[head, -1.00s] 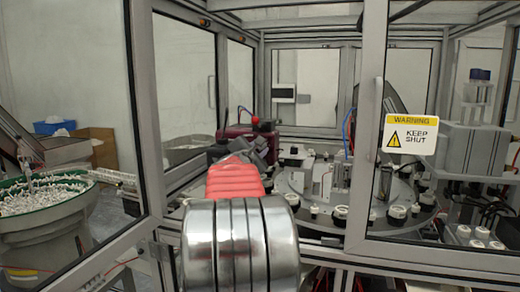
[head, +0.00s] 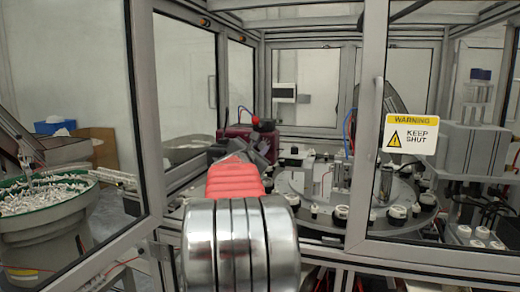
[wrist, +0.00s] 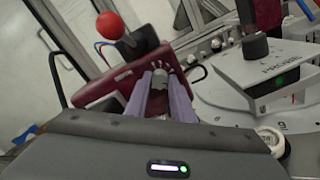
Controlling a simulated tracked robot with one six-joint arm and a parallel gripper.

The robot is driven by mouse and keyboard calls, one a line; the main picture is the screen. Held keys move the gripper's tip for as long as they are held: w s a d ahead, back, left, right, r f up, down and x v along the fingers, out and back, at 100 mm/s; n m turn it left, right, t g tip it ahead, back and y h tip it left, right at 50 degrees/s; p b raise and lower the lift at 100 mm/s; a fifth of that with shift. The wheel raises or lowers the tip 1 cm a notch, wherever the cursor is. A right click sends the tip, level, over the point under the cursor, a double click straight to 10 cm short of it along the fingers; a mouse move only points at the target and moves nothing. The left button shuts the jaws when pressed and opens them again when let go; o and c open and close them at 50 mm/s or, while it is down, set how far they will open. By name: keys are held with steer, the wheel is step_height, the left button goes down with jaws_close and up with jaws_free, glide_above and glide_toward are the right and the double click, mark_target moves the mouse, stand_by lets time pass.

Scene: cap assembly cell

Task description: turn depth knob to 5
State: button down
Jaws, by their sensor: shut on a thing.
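The dark red housing (wrist: 115,92) with a red ball on a dark stem (wrist: 110,25) fills the upper left of the wrist view. The housing also shows behind my arm in the head view (head: 236,132). My gripper (wrist: 160,85) is shut on this knob, one finger on each side. The fingers hide much of the knob. I cannot read the marks or tell which number the knob points to.
A round indexing table (head: 300,185) with several black and white stations lies to the right of the housing. A probe unit (wrist: 275,70) with a green light stands close to my gripper. Cell frame posts and a door with a warning sign (head: 410,133) stand near my arm.

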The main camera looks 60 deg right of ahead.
steer(key=shift+f+n, duration=0.1)
steer(key=shift+n, duration=1.5)
steer(key=c, duration=1.5)
jaws_free()
steer(key=shift+c, duration=0.2)
steer(key=shift+a, duration=0.1)
steer(key=s+a, duration=0.2)
steer(key=a, duration=1.1)
steer(key=shift+a, duration=0.2)
